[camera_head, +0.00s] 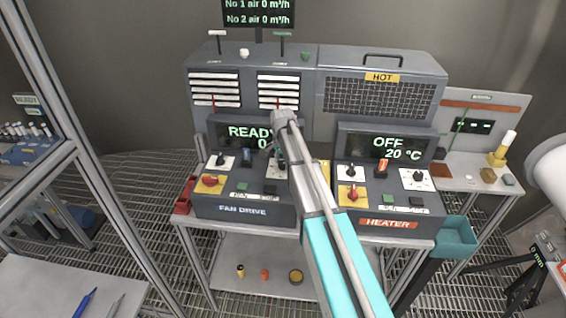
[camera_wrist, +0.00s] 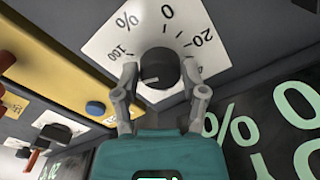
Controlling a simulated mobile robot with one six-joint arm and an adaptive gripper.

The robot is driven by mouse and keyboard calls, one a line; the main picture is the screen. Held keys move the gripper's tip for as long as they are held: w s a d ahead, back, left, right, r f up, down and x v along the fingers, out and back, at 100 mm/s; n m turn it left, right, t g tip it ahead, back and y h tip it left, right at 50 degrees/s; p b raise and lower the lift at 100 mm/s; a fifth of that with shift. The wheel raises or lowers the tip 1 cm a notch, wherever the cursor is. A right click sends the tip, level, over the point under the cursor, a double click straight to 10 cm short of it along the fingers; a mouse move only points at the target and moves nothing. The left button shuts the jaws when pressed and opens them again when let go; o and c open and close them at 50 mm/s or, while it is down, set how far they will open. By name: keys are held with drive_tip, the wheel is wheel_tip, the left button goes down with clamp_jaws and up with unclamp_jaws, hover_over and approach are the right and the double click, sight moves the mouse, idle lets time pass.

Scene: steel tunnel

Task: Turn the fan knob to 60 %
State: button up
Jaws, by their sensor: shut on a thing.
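The fan knob (camera_wrist: 158,70) is a round black knob on a white dial plate (camera_wrist: 105,45) marked 0, 20, 100 and %. My gripper (camera_wrist: 160,76) has its two grey fingers on either side of the knob, shut on it. A pale line shows on the knob's face; its exact reading is hard to tell. In the head view, my arm hides most of the knob on the fan drive console (camera_head: 243,211). The fan drive display (camera_head: 236,133) shows READY and a 0, partly covered by my arm. The wrist view also shows part of a green-lettered display (camera_wrist: 280,125) with 0 %.
Beside the dial in the wrist view are a yellow panel (camera_wrist: 50,65) and a blue button (camera_wrist: 95,108).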

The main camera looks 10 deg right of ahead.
drive_tip(key=m, duration=0.5)
drive_tip(key=shift+m, duration=0.3)
drive_tip(key=m, duration=0.4)
drive_tip(key=shift+m, duration=0.3)
drive_tip(key=o, duration=1.1)
drive_tip(key=shift+o, duration=0.2)
drive_tip(key=shift+w, duration=0.1)
drive_tip(key=shift+n, duration=0.4)
